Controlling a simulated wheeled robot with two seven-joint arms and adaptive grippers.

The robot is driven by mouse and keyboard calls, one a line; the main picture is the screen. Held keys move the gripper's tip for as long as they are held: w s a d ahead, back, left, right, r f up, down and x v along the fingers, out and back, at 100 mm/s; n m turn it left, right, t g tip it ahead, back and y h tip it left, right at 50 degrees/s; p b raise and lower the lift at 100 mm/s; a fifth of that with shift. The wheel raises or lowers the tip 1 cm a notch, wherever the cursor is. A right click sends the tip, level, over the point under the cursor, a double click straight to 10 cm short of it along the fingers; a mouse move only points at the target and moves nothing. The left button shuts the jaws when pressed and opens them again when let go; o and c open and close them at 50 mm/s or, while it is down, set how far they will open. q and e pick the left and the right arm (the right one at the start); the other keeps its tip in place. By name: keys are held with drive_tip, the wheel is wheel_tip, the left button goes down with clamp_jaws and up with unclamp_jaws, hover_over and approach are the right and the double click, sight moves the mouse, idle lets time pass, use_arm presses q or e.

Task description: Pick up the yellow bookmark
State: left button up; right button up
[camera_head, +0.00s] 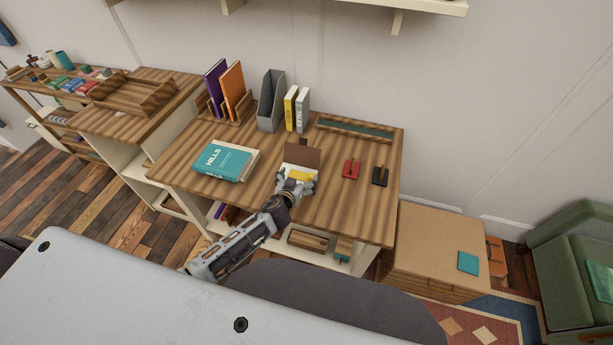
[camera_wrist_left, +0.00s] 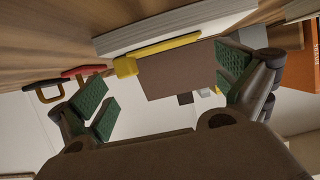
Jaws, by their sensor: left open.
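The yellow bookmark (camera_head: 300,175) shows at the left gripper's fingers in the head view, on or against a pale, book-like thing with a brown panel (camera_head: 302,153). In the left wrist view the bookmark (camera_wrist_left: 160,49) is a yellow strip with a thicker end, between a white block (camera_wrist_left: 175,24) and the brown panel (camera_wrist_left: 180,76). My left gripper (camera_head: 296,186) is open above the desk, its green-padded fingers (camera_wrist_left: 165,88) spread apart with the strip in view beyond them. Contact cannot be told. My right gripper is not in view.
On the desk (camera_head: 340,215), a teal book (camera_head: 222,160) lies left, red (camera_head: 351,168) and black (camera_head: 380,175) handled pieces lie right. Upright books (camera_head: 232,90), a grey file holder (camera_head: 271,100) and a narrow tray (camera_head: 355,128) stand along the back. The front right is clear.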

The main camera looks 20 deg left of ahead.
sight(302, 174)
use_arm(q)
drive_tip(key=shift+x, duration=1.4)
drive_tip(key=c, duration=0.5)
